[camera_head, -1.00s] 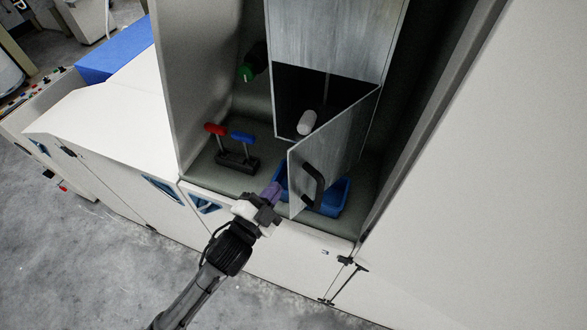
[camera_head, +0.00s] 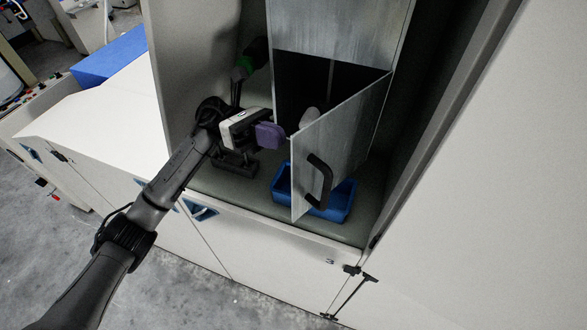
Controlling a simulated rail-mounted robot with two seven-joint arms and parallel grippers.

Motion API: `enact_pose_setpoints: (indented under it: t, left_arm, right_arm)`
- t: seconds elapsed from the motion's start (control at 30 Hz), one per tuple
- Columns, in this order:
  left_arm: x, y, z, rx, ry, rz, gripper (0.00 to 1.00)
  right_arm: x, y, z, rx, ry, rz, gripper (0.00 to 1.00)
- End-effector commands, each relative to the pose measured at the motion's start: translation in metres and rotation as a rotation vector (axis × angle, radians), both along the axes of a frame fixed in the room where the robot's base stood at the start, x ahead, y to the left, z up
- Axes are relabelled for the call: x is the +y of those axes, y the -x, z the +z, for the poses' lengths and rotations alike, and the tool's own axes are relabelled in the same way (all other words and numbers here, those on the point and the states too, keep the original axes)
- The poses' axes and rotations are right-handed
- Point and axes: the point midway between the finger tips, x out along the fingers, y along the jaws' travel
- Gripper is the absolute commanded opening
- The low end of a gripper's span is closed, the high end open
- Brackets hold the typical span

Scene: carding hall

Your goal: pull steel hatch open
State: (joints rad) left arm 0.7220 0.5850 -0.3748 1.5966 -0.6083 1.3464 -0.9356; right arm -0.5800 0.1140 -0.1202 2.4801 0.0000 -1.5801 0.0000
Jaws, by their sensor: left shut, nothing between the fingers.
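The steel hatch (camera_head: 345,140) is a grey metal door with a black curved handle (camera_head: 321,180). It stands partly open, swung out from the steel box (camera_head: 335,28) above a blue tray. The dark inside of the box shows, with a pale rounded object (camera_head: 309,119) partly hidden behind the hatch edge. My left gripper (camera_head: 280,135), with purple fingers, is shut and empty. It is just left of the hatch's free edge, near the opening; I cannot tell whether it touches the hatch. My right gripper is not in view.
A blue tray (camera_head: 342,214) sits on the recess floor below the hatch. A dark stand (camera_head: 237,164) is partly hidden behind my left arm. Recess walls bound both sides.

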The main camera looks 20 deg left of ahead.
Motion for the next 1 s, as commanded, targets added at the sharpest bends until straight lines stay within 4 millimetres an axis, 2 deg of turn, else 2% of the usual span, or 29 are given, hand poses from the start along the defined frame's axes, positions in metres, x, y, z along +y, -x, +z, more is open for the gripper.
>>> enact_pose_setpoints:
  t: [0.03,0.2,0.4,0.57,0.8,1.0]
  left_arm:
    - [0.009,0.0,-0.001,-0.061,-0.044,-0.025,0.0]
    - [0.031,0.005,-0.002,-0.19,-0.141,-0.1,0.0]
    - [0.037,0.009,-0.001,-0.239,-0.181,-0.136,0.0]
    - [0.021,0.017,0.001,-0.243,-0.184,-0.141,0.0]
    - [-0.015,0.033,0.001,-0.241,-0.183,-0.141,0.0]
    - [-0.038,0.042,0.0,-0.24,-0.182,-0.139,0.0]
  right_arm:
    - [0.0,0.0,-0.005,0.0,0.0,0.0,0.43]
    - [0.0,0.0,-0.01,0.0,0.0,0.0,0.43]
    - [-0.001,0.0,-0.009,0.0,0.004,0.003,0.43]
    - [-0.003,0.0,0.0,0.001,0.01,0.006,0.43]
    - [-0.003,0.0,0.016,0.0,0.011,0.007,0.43]
    - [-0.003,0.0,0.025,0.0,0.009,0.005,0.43]
